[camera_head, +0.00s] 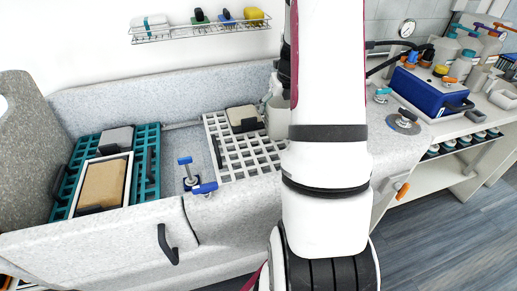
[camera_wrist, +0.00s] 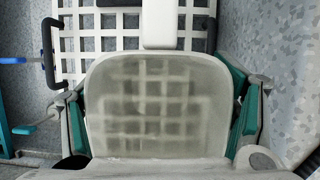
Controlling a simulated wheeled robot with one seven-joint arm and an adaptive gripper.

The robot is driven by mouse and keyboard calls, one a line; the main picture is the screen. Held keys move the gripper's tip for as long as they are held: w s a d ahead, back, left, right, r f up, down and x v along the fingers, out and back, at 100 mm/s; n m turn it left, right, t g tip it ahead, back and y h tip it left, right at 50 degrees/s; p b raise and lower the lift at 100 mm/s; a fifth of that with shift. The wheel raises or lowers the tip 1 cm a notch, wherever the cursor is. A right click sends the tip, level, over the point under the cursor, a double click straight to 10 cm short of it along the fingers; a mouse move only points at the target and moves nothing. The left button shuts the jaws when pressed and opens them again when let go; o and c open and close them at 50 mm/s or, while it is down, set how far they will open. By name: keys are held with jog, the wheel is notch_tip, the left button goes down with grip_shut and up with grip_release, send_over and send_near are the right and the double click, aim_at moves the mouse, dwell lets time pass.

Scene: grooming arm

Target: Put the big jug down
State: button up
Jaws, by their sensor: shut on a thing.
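The big jug is pale grey and translucent. In the head view the jug (camera_head: 279,118) shows at the back right end of the white grid rack (camera_head: 240,165), partly hidden behind my arm. In the wrist view the jug (camera_wrist: 150,105) fills the middle, and the rack's squares show through it. My gripper (camera_wrist: 160,112) is shut on the jug, with a teal-padded finger against each side. The grid rack (camera_wrist: 75,40) lies beyond and beneath the jug. I cannot tell whether the jug's base touches it.
A beige-topped block (camera_head: 242,117) sits on the rack close to the jug. Left of the rack are a blue-handled valve (camera_head: 186,170) and a teal crate (camera_head: 146,190). A blue box (camera_head: 430,92) stands on the right counter. A wire shelf (camera_head: 200,30) hangs above.

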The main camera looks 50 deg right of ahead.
notch_tip(320, 180, down, 10)
jog(key=shift+r, duration=0.15)
dwell(0.3)
jog(key=shift+b, duration=0.35)
jog(key=o, duration=1.7)
jog(key=shift+c, duration=0.2)
